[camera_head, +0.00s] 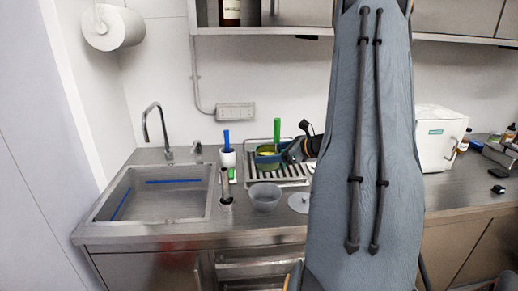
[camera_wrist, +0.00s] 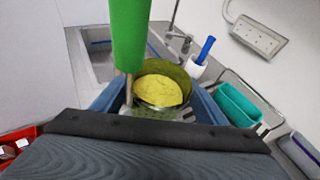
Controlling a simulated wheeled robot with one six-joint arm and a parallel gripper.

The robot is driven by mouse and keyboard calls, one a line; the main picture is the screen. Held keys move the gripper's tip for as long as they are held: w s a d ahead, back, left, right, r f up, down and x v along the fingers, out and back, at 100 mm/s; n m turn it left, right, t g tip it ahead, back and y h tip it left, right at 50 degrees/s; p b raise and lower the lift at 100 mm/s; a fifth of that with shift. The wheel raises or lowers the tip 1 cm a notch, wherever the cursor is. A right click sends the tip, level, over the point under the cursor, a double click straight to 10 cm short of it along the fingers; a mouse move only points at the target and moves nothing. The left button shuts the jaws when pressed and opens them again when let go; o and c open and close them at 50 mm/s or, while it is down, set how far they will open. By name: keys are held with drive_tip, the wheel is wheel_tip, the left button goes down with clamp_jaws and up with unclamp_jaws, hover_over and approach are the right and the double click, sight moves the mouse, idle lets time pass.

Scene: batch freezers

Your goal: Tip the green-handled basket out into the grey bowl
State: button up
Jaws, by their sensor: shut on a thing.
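The green-handled basket (camera_head: 267,151) is above the drying rack in the head view, its green handle (camera_head: 277,130) upright. The wrist view shows its round metal wall (camera_wrist: 178,75) around yellow contents, with the green handle (camera_wrist: 130,35) close to the camera. The grey bowl (camera_head: 266,197) stands on the counter in front of the rack, below the basket. It looks empty.
The sink (camera_head: 155,195) is to the left. A white holder with a blue-handled tool (camera_head: 227,155) and a metal cylinder (camera_head: 226,188) stand between sink and bowl. The drying rack (camera_head: 290,180) lies behind the bowl. A teal container (camera_wrist: 238,103) shows in the wrist view.

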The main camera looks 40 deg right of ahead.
sight(267, 167)
drive_tip(key=shift+w, duration=0.3)
drive_tip(key=n+h, duration=0.1)
drive_tip(key=n, duration=0.1)
drive_tip(key=n+t+h, duration=0.1)
drive_tip(key=shift+d+n, duration=0.2)
drive_tip(key=shift+n, duration=0.2)
wheel_tip(267, 167, down, 2)
drive_tip(key=n+t+h+b, duration=0.2)
drive_tip(key=n+b, duration=0.2)
drive_tip(key=b, duration=0.3)
drive_tip(key=f+n+t+b, duration=0.1)
drive_tip(key=n+b, duration=0.1)
drive_tip(key=b, duration=0.1)
drive_tip(key=f+n+t+b, duration=0.1)
drive_tip(key=n+b, duration=0.1)
drive_tip(key=b, duration=0.2)
drive_tip(key=shift+s+a+f+h, duration=0.1)
drive_tip(key=shift+a+f+h, duration=0.1)
drive_tip(key=shift+f+h, duration=0.2)
drive_tip(key=shift+b, duration=0.3)
drive_tip(key=n+b, duration=0.1)
drive_tip(key=b, duration=0.2)
drive_tip(key=f+n+b, duration=0.1)
drive_tip(key=b, duration=0.2)
drive_tip(key=shift+a+t, duration=0.15)
drive_tip(key=shift+t, duration=0.25)
